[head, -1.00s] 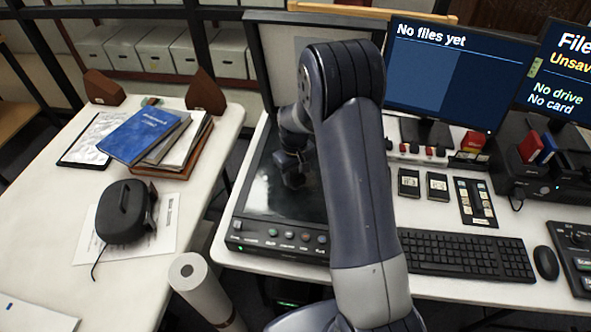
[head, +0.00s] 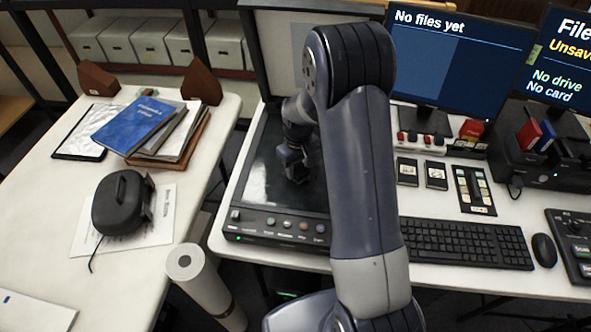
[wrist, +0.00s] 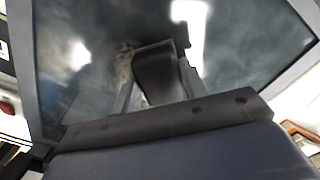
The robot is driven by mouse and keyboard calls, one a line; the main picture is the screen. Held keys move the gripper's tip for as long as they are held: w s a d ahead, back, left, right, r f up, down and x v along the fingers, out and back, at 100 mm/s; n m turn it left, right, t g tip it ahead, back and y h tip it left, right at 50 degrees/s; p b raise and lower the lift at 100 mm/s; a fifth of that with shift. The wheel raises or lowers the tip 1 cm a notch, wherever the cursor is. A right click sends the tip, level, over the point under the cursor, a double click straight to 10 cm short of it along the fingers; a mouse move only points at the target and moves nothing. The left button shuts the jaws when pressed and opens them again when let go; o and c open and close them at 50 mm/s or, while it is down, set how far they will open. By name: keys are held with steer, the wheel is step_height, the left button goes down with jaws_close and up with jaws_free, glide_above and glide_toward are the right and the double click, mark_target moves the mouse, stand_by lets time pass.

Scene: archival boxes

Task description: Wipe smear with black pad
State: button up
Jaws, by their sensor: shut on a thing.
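My gripper (head: 293,165) is low over the dark glass of the flatbed scanner (head: 262,188), partly hidden behind my arm in the head view. In the wrist view the gripper (wrist: 158,85) is shut on a dark block, the black pad (wrist: 155,72), held between its fingers close to the glass. I cannot tell whether the pad touches the glass. The glass in the wrist view (wrist: 245,60) shows cloudy grey patches and bright reflections. A pale mottled patch, perhaps the smear (wrist: 124,70), lies just left of the pad.
The scanner's raised lid (head: 285,40) stands behind the glass. A keyboard (head: 465,243) and monitor (head: 450,60) are to the right. A side table on the left holds a blue book (head: 138,125) and a black case (head: 122,203). A paper roll (head: 205,285) stands in the gap.

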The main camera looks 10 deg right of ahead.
steer(key=shift+w+d, duration=0.4)
steer(key=shift+w, duration=0.6)
steer(key=shift+w+d, duration=0.45)
steer(key=shift+w, duration=0.55)
steer(key=shift+w+d, duration=0.4)
steer(key=shift+w, duration=0.6)
steer(key=shift+s+d+f, duration=0.2)
steer(key=shift+s+d, duration=0.2)
steer(key=shift+d, duration=0.4)
steer(key=shift+s+a+b, duration=0.15)
steer(key=shift+s+b, duration=0.25)
steer(key=shift+s, duration=0.25)
steer(key=shift+s+a+r+b, duration=0.15)
steer(key=shift+s+a, duration=0.3)
steer(key=shift+s, duration=0.55)
steer(key=shift+s+a+f+b, duration=0.15)
steer(key=shift+s+a, duration=0.25)
steer(key=shift+s, duration=0.6)
steer(key=shift+s+a+r+b, duration=0.2)
steer(key=shift+s+a, duration=0.25)
steer(key=shift+s, duration=0.55)
steer(key=shift+r, duration=0.1)
steer(key=shift+w+r+p, duration=0.1)
steer(key=shift+r+p, duration=1.95)
steer(key=shift+r, duration=0.9)
